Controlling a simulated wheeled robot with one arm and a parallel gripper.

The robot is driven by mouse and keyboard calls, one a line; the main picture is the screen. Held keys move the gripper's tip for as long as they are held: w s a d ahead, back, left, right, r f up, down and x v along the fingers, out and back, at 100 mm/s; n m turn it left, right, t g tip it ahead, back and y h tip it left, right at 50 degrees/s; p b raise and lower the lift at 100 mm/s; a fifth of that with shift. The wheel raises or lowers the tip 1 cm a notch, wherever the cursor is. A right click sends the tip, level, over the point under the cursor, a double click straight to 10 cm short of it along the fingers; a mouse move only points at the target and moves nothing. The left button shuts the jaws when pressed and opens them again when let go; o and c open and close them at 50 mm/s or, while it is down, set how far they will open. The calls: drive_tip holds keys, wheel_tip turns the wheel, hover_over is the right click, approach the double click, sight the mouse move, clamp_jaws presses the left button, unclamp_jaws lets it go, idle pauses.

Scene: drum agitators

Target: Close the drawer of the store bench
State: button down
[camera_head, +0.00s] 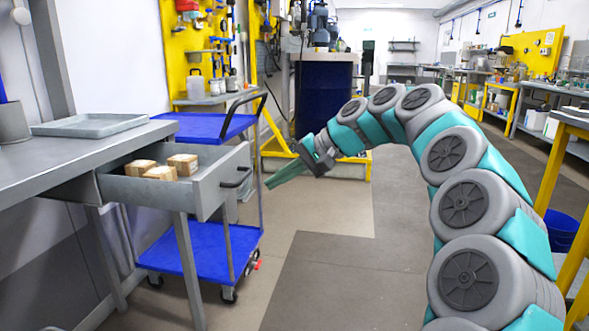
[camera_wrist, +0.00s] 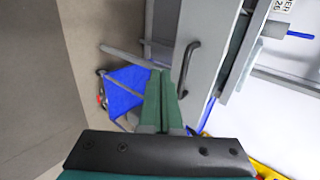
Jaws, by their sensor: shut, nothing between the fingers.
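The grey drawer (camera_head: 203,190) of the store bench (camera_head: 70,160) is pulled out at the left of the head view. It holds 3 small tan blocks (camera_head: 182,164). Its dark bar handle (camera_head: 237,178) is on the front face. The drawer front (camera_wrist: 203,30) and handle (camera_wrist: 188,65) also show in the wrist view, just beyond and right of the fingers. My gripper (camera_head: 270,186) is shut and empty, its green fingers pointing left toward the drawer front. In the wrist view the shut fingers (camera_wrist: 162,85) lie side by side, seemingly apart from the handle.
A blue cart (camera_head: 190,250) stands behind and below the drawer. A grey tray (camera_head: 90,125) lies on the bench top. A dark blue drum (camera_head: 323,95) on a yellow-edged base stands at the back. The floor (camera_head: 330,270) right of the drawer is clear.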

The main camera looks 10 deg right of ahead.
drive_tip(key=shift+w+a, duration=0.25)
drive_tip(key=shift+a, duration=0.5)
drive_tip(key=shift+w+a, duration=0.3)
drive_tip(key=shift+a, duration=0.5)
drive_tip(key=shift+w+a, duration=0.25)
drive_tip(key=shift+a, duration=0.5)
